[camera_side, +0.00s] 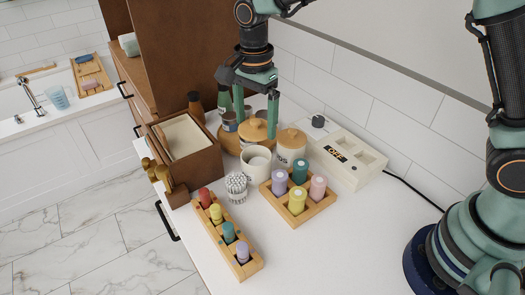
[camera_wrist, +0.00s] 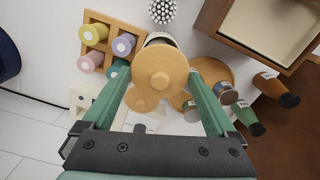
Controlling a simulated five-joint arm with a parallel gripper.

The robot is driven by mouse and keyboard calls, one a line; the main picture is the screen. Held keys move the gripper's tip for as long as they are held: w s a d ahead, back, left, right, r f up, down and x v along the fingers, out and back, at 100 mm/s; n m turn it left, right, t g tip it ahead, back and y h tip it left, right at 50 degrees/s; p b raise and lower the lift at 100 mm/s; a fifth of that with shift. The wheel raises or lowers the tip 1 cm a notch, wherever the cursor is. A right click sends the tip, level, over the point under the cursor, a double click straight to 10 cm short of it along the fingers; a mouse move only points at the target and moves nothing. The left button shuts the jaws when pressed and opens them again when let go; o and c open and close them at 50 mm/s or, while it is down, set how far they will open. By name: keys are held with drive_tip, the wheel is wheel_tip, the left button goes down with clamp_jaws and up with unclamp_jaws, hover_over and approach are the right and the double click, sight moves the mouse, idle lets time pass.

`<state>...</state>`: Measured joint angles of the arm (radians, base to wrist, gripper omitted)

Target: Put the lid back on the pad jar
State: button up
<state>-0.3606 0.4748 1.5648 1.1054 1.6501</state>
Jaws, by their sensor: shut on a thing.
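My gripper (camera_side: 255,126) points down with its two green fingers on either side of a round wooden lid (camera_side: 252,131) with a small knob. It is shut on this lid, which also shows between the fingers in the wrist view (camera_wrist: 160,68). An open white jar (camera_side: 256,168) stands just below and in front of the lid in the side view. In the wrist view, the lid covers most of a white jar (camera_wrist: 162,37), whose rim shows past the lid's edge. The lid looks raised and apart from the jar, but the exact gap is unclear.
A second white jar (camera_side: 291,152) with a wooden lid stands right of the open jar. A cup of cotton swabs (camera_side: 236,187), a wooden block holder (camera_side: 312,209), and a brown box (camera_side: 205,165) are close by. Bottles stand behind. The front-right counter is clear.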

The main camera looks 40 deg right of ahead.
drive_tip(key=shift+w+f, duration=0.1)
drive_tip(key=shift+f, duration=3.15)
drive_tip(key=shift+f, duration=0.15)
drive_tip(key=o, duration=1)
drive_tip(key=shift+r, duration=3.5)
